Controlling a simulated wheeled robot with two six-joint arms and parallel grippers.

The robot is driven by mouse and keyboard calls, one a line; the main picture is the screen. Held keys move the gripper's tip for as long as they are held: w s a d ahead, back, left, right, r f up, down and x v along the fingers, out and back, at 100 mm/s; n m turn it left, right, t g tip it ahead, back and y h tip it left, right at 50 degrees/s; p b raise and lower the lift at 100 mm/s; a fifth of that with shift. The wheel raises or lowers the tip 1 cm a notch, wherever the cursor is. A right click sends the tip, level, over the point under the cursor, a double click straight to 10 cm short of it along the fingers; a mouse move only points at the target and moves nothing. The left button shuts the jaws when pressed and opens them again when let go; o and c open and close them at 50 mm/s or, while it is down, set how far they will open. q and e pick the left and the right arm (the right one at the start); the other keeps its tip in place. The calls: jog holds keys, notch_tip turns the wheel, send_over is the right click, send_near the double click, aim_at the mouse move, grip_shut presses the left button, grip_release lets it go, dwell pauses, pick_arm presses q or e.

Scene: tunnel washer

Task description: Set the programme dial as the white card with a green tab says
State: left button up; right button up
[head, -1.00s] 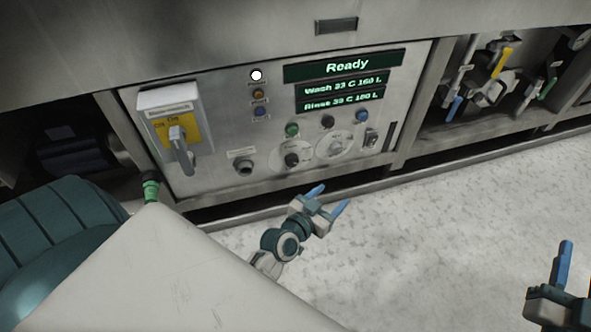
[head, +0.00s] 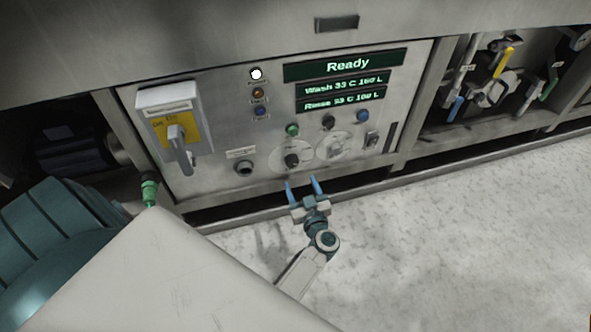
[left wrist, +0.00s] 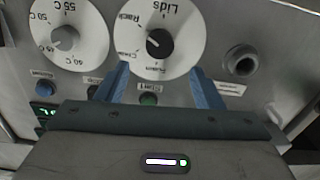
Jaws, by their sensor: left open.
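The programme dial (head: 292,160), a black knob on a round white plate, is the left of two dials low on the washer's panel. In the left wrist view the dial (left wrist: 160,41) is upside down, with "Lids" and "Rack" legible on its plate; I cannot tell its setting for sure. My left gripper (head: 302,182) is open and empty, its blue fingers pointing at the panel just below this dial. In the left wrist view the fingertips (left wrist: 160,70) straddle the plate's near edge, apart from the knob. No white card with a green tab is in view. My right gripper is not in view.
The temperature dial (head: 335,147) is right beside it. A green button (head: 292,129) sits above. A dark round fitting (head: 244,168) and the yellow-backed main switch (head: 178,140) are to the left. The display (head: 345,66) reads "Ready". The floor in front is clear.

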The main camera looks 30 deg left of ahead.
aim_at(293, 163)
pick_arm(q)
jog(key=b+x, duration=0.2)
jog(key=x, duration=0.4)
jog(key=shift+w+a+f, duration=0.1)
jog(key=shift+f, duration=0.05)
jog(key=shift+w+a+b, duration=0.35)
jog(key=shift+w+a, duration=0.1)
jog(key=shift+a, duration=0.05)
jog(key=c, duration=1)
